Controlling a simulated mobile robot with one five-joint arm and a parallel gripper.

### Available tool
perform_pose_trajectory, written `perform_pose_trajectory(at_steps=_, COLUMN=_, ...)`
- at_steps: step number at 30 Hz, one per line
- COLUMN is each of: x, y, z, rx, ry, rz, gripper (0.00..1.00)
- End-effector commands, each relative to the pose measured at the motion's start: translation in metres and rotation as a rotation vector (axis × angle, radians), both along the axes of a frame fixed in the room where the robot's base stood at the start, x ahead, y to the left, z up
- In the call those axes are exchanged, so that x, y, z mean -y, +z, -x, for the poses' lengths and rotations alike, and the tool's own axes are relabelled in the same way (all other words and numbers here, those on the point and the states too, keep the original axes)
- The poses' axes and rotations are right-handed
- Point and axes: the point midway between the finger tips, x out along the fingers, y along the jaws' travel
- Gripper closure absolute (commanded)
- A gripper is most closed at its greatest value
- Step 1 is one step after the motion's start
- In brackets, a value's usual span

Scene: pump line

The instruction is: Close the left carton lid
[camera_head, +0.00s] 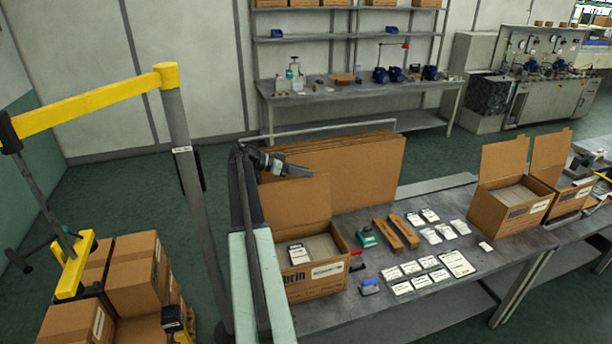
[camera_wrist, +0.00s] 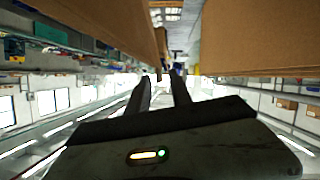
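The left carton (camera_head: 318,282) stands on the near end of the bench. Its lid (camera_head: 295,202) stands upright at the carton's back edge, and the carton is open, with a grey filling and a white card inside. My gripper (camera_head: 308,171) is at the top edge of the lid, pointing right, between the lid and the flat cardboard behind; I cannot tell whether it touches the lid. In the wrist view the fingers (camera_wrist: 161,78) are apart with nothing between them. Brown cardboard shows on both sides there; which one is the lid is unclear.
A stack of flat cardboard (camera_head: 350,165) stands behind the carton. Another open carton (camera_head: 510,212) with a raised lid is further right. White cards (camera_head: 422,282), brown blocks (camera_head: 404,231) and a green tool (camera_head: 366,237) lie on the bench. A barrier post (camera_head: 190,190) stands left.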

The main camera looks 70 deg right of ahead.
Motion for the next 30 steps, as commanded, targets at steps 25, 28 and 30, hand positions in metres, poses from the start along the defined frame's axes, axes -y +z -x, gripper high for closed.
perform_pose_trajectory(at_steps=25, x=0.0041, y=-0.0032, z=0.0053, rx=0.000, ry=0.003, rz=-0.001, gripper=1.00)
perform_pose_trajectory(at_steps=28, x=0.0039, y=-0.0033, z=0.0051, rx=0.000, ry=0.004, rz=-0.002, gripper=1.00)
perform_pose_trajectory(at_steps=30, x=0.0039, y=-0.0033, z=0.0050, rx=0.000, ry=0.004, rz=-0.002, gripper=1.00)
